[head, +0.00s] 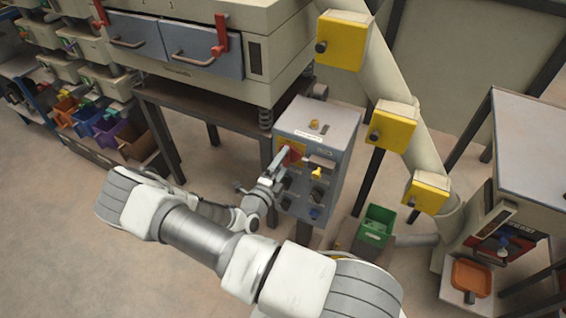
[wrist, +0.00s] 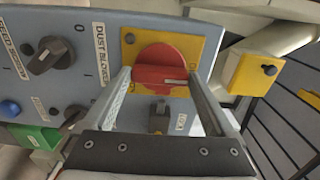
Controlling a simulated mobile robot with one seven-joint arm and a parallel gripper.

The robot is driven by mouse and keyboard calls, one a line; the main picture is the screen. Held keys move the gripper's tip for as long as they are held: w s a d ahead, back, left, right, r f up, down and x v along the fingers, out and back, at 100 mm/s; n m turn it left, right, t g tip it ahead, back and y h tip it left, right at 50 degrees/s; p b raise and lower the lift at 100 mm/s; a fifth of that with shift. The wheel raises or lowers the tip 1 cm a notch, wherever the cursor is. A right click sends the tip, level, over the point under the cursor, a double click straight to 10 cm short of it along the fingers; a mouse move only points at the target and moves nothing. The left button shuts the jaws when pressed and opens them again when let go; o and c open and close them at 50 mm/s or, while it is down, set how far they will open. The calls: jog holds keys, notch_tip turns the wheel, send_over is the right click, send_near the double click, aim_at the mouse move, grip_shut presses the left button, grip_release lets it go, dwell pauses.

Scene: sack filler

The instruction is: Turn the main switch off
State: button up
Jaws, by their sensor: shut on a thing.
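The main switch is a red rotary knob (wrist: 160,57) on a yellow plate (wrist: 185,43), on the front of a grey control box (head: 327,130). In the wrist view my gripper (wrist: 159,78) has a finger on each side of the knob and is shut on it. A pale mark on the knob lies roughly level, at its right side. In the head view my gripper (head: 281,160) reaches the box's upper left, and the red knob (head: 294,153) is partly hidden behind it.
Beside the knob are a dark selector labelled dust blower (wrist: 50,55), a key switch (wrist: 159,118), a blue button (wrist: 9,109) and a green part (wrist: 35,137). A sloping pipe with yellow boxes (head: 391,127) stands right of the box. A green bin (head: 376,226) sits below it.

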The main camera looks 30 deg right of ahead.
jog(key=shift+s, duration=0.1)
jog(key=o, duration=1.1)
jog(key=shift+c, duration=0.2)
jog(key=v, duration=1.7)
jog(key=shift+s+a, duration=0.15)
